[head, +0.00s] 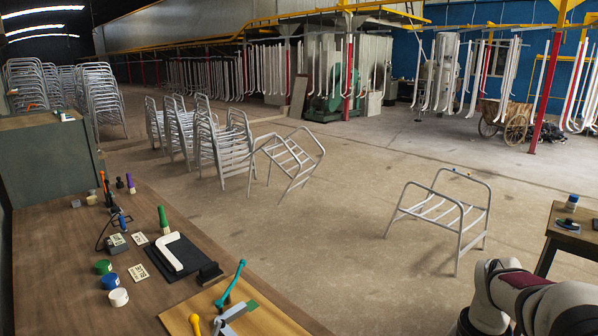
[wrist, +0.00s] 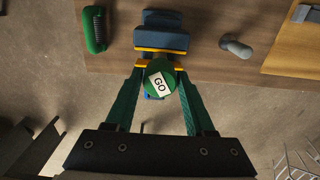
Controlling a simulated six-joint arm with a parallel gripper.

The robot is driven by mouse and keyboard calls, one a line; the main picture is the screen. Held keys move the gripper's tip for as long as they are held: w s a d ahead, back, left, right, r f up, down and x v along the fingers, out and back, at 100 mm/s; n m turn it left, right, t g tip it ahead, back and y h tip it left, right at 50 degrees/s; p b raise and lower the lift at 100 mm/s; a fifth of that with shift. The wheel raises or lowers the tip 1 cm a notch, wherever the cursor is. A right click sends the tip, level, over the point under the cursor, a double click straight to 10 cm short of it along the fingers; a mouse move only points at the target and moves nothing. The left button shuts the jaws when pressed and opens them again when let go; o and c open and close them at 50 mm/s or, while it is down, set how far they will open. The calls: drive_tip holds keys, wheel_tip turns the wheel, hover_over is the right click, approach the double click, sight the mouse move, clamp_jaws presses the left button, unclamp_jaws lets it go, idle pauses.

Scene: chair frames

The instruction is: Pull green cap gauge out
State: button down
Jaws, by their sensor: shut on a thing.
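In the wrist view a round green cap (wrist: 160,79) with a white label reading GO sits between the dark green fingers of my gripper (wrist: 160,68). My gripper is shut on this green cap gauge. A bit of blue shows just below the cap. The gauge's body is mostly hidden behind the cap and the fingers. A blue-grey block (wrist: 162,38) with a yellow edge lies just beyond the fingertips; I cannot tell whether the gauge touches it. In the head view my gripper and the gauge do not show.
In the wrist view a green brush (wrist: 94,30) lies left and a grey peg (wrist: 236,45) right on the brown tabletop (wrist: 205,58). A lighter board (wrist: 285,55) is at the far right. In the head view a chair frame (head: 443,212) stands on open floor.

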drive_tip(key=shift+r, duration=0.2)
drive_tip(key=shift+r, duration=2.55)
